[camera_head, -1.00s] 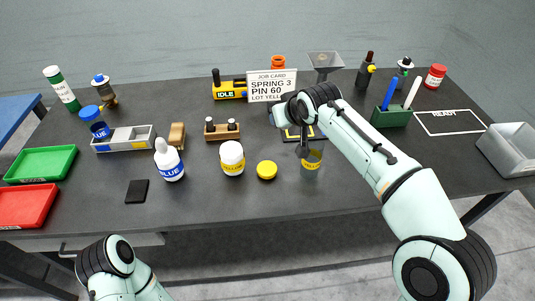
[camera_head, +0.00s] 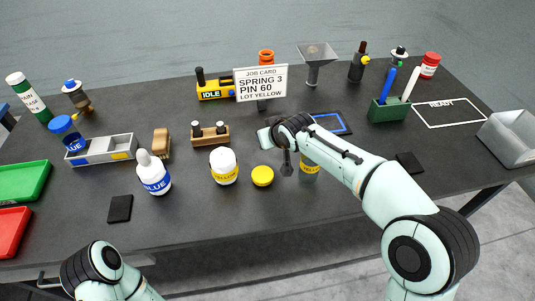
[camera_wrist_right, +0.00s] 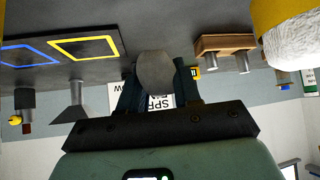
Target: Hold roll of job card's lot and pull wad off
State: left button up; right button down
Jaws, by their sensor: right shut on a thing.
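My left gripper is out of view.
A wooden block with two pegs (camera_head: 210,136) stands behind the roll. A blue-framed pad (camera_head: 331,123) lies behind my right arm; a yellow frame (camera_wrist_right: 84,47) shows in the wrist view.

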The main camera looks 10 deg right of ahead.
aim_at(268, 159)
notch_tip(268, 159, down, 7)
jog(key=shift+r+b, duration=0.2)
jog(key=shift+b, duration=0.25)
jog(key=shift+f, duration=0.15)
jog(key=c, duration=0.8)
grip_release()
